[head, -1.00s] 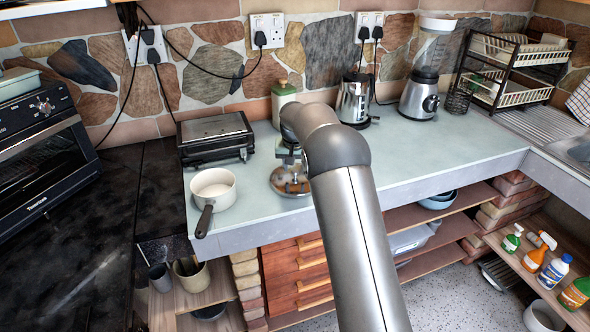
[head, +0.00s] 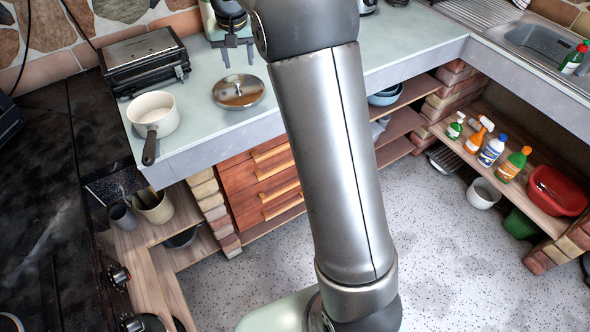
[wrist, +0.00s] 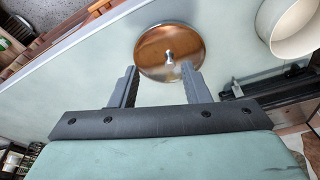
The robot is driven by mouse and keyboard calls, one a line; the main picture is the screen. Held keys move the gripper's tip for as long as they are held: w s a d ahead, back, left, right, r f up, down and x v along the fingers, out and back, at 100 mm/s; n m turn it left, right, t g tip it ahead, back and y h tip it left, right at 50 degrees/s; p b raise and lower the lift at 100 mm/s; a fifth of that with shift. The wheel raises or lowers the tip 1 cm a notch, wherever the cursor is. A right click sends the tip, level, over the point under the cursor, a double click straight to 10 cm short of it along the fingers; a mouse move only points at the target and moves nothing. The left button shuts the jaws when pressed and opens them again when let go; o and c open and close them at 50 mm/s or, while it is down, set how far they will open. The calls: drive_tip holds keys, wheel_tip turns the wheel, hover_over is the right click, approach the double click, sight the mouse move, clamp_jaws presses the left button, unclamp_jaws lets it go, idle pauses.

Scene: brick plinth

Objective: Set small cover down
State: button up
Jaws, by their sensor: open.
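The small cover (head: 238,92) is a round, shiny metal lid with a knob on top. It lies flat on the pale counter, right of the white saucepan. My gripper (head: 238,62) is open and empty, behind and above the cover in the head view, with its fingers apart from it. In the wrist view, the cover (wrist: 160,42) and its knob show just beyond the open fingertips of my gripper (wrist: 159,68). The knob is not between the fingers there.
The white saucepan (head: 153,113) stands left of the cover, its dark handle reaching over the counter's front edge. A black grill (head: 145,62) stands behind it. The pale counter (head: 205,60) is clear around the cover. Open shelves and drawers (head: 262,185) lie below.

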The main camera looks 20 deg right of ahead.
drive_tip(key=s+f+n+g, duration=0.1)
drive_tip(key=s+f, duration=0.2)
drive_tip(key=s, duration=1.6)
drive_tip(key=s+f+n+g, duration=0.1)
drive_tip(key=s+f, duration=0.3)
drive_tip(key=s, duration=1.5)
drive_tip(key=shift+s, duration=0.4)
